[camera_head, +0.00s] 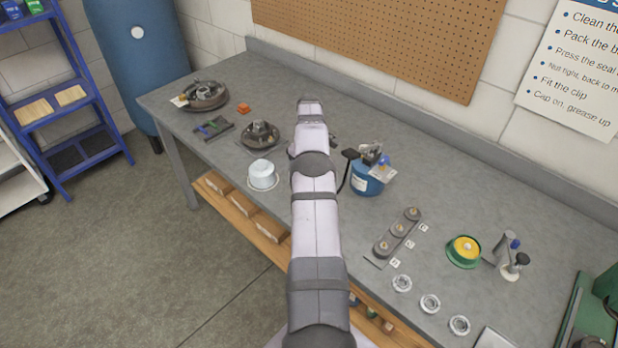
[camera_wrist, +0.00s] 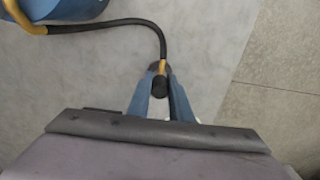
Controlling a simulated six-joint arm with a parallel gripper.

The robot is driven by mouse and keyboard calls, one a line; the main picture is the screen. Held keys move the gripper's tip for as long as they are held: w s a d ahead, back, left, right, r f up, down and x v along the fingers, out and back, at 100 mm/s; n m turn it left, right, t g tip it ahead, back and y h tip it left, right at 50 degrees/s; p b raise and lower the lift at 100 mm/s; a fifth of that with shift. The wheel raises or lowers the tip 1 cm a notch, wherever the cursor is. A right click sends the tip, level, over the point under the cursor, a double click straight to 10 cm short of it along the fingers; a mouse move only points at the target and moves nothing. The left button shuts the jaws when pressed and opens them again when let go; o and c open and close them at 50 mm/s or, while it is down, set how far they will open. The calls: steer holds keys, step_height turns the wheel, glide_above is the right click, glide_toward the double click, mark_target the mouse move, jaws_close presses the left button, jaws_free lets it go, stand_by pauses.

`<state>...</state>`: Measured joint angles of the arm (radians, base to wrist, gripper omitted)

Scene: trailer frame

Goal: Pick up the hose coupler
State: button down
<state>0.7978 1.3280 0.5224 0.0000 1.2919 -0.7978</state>
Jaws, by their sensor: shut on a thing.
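The hose coupler (camera_wrist: 160,87) shows in the wrist view as a short black end piece below a yellow collar, at the end of a curved black hose (camera_wrist: 120,22). My gripper (camera_wrist: 161,72) has its two blue fingers closed around the coupler, one on each side. The hose runs up and left to a second yellow fitting by a blue container (camera_wrist: 65,8). In the head view the blue container (camera_head: 367,181) stands right of my arm. My gripper and the coupler are hidden there behind my own arm.
In the wrist view the bench edge lies right of my gripper, with floor beyond.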

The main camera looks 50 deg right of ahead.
steer(key=shift+w+r+b, duration=0.1)
steer(key=shift+r+b, duration=0.2)
steer(key=shift+r, duration=0.3)
step_height(320, 180, up, 8)
steer(key=shift+f, duration=0.1)
steer(key=shift+r+p, duration=0.45)
steer(key=shift+r, duration=0.1)
steer(key=shift+r+p, duration=1.55)
steer(key=shift+p, duration=0.45)
